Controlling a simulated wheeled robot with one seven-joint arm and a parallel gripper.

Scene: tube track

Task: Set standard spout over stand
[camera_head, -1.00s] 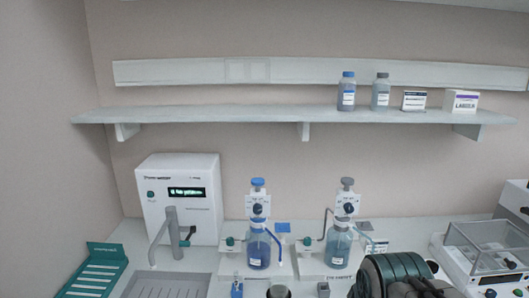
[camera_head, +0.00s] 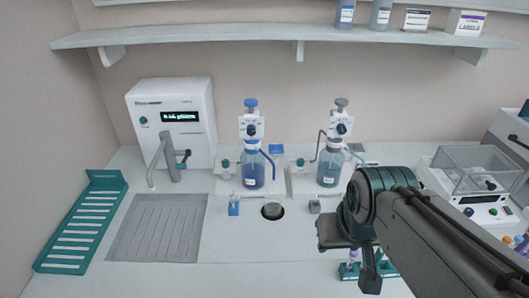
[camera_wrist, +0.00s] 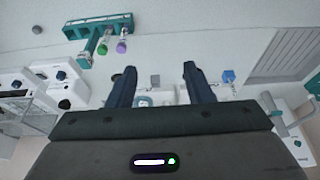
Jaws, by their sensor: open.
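Two bottle-top dispensers stand on the bench in the head view. One has a blue knob and bottle (camera_head: 253,175) and a blue spout (camera_head: 269,160) bent to the right. The other has a grey knob and bottle (camera_head: 330,168) and a grey spout (camera_head: 320,143) bent to the left. Their labels are too small to read. A small blue stand (camera_head: 234,206) and a small grey stand (camera_head: 314,207) sit in front of them. My gripper (camera_wrist: 159,68) is open and empty, above the bench in front of the grey dispenser. One finger is partly hidden in the head view.
A dark round opening (camera_head: 272,211) lies between the stands. A teal tube rack (camera_wrist: 98,27) sits by my gripper. A tap (camera_head: 167,160) and grey drain mat (camera_head: 157,228) are left; a clear-lidded device (camera_head: 475,170) is right.

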